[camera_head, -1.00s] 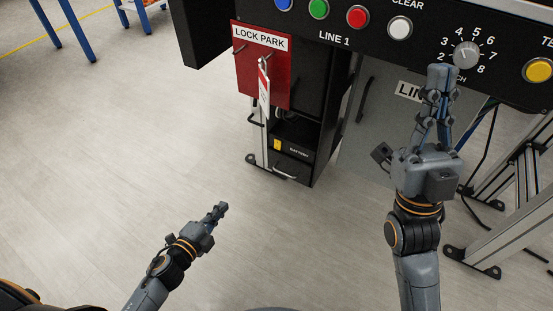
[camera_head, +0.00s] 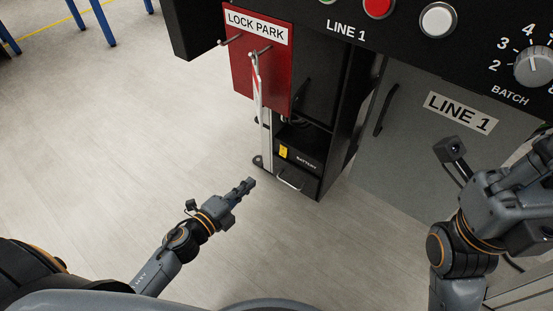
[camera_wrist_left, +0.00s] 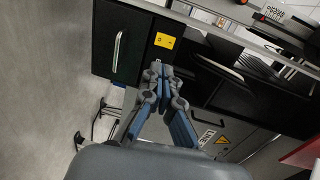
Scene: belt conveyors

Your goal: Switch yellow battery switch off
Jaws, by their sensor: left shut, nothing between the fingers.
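My left gripper (camera_head: 250,183) is shut and empty, pointing toward the box, with a gap before the switch. It also shows in the left wrist view (camera_wrist_left: 158,68). My right gripper is at the right edge of the head view, mostly cut off, and its fingertips are not visible.
A red LOCK PARK board (camera_head: 262,62) with hooks and a hanging tag (camera_head: 257,85) stands above and left of the box. A metal handle (camera_head: 290,183) juts from the cabinet's bottom. The control panel (camera_head: 400,45) overhangs.

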